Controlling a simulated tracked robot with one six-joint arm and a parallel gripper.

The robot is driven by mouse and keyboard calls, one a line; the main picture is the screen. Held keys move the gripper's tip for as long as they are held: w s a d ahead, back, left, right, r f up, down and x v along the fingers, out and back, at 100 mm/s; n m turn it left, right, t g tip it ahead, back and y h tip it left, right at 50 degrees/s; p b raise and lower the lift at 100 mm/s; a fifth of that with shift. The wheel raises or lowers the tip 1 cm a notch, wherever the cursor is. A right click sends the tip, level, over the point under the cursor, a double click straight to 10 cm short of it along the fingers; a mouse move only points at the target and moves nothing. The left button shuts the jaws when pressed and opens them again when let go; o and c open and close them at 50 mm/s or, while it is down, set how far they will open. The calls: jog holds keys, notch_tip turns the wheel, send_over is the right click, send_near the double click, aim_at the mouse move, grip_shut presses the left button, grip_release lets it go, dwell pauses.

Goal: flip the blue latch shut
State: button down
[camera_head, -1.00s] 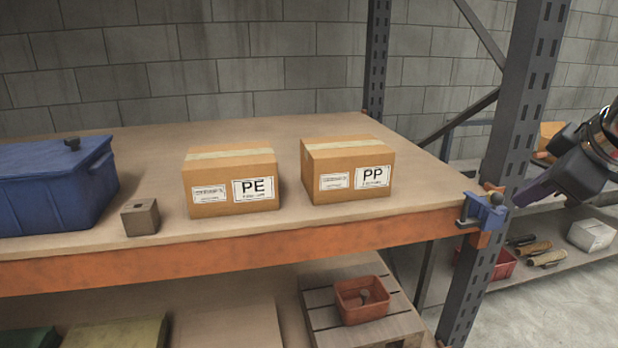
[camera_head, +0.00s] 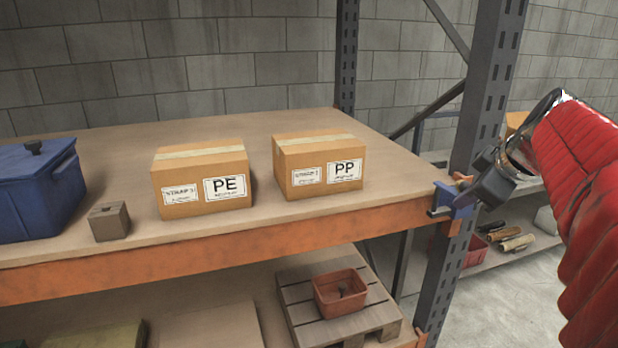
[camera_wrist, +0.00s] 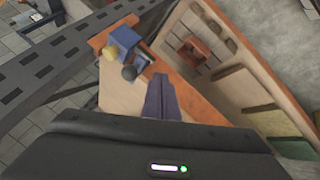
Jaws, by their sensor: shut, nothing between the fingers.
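The blue latch (camera_head: 455,198) sits at the right front corner of the shelf, where the orange beam meets the grey post. In the wrist view the blue latch (camera_wrist: 125,37) appears above and left of the fingertips, beside a yellow part and a dark round part. My gripper (camera_head: 478,191) is shut and empty, just right of the latch in the head view and overlapping its right edge. In the wrist view the purple fingers of my gripper (camera_wrist: 162,80) lie together, with a visible gap to the blue part. Contact cannot be judged from the head view.
The slotted grey post (camera_head: 487,95) rises directly behind the latch. The orange beam (camera_head: 220,253) runs along the shelf front. Boxes marked PE (camera_head: 203,180) and PP (camera_head: 320,165), a small brown block (camera_head: 109,221) and a blue bin (camera_head: 40,190) stand on the shelf.

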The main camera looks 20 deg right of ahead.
jog(key=shift+w+d+r, duration=0.15)
jog(key=shift+w+d, duration=0.3)
jog(key=shift+d, duration=0.1)
jog(key=shift+w+d+r, duration=0.15)
jog(key=shift+w+d, duration=0.25)
jog(key=shift+d, duration=0.15)
jog(key=shift+d, duration=0.1)
